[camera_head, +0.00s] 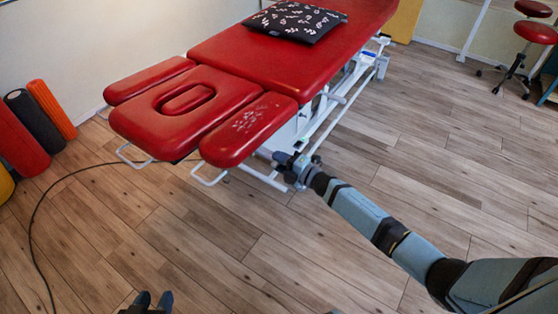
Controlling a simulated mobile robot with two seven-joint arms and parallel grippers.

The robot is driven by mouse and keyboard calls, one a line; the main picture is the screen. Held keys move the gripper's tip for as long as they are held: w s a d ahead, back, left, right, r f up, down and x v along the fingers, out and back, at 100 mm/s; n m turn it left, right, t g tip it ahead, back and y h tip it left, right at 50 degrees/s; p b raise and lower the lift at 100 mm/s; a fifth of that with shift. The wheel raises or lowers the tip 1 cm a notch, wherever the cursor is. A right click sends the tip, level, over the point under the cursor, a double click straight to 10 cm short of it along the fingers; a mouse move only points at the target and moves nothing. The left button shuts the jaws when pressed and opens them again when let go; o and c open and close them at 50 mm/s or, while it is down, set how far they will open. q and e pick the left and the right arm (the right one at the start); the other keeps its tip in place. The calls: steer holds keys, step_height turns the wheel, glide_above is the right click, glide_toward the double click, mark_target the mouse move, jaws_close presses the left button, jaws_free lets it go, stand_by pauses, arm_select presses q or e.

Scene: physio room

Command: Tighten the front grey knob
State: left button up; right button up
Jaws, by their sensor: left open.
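The red treatment table (290,60) runs from the middle to the top of the head view, with its headrest sections at the near left end. My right gripper (284,160) is at the white frame just below the right armrest pad (245,128). Its fingers are small and dark against the frame, and I cannot tell whether they are open or shut. I cannot make out the front grey knob; the gripper may cover it. My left gripper (154,299) is at the bottom edge, low over the floor, open and empty, far from the table.
A black patterned pillow (294,21) lies on the table. Red, black and orange rollers (52,108) stand by the left wall. A dark cable (38,210) curves across the floor on the left. A red stool (535,33) stands at the upper right.

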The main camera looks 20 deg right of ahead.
steer(key=shift+o, duration=0.7)
steer(key=shift+s+d, duration=0.15)
steer(key=shift+s, duration=0.05)
arm_select(q)
steer(key=shift+a+r+p, duration=0.1)
steer(key=shift+a+p, duration=0.1)
steer(key=shift+p, duration=0.65)
arm_select(e)
steer(key=v, duration=1.3)
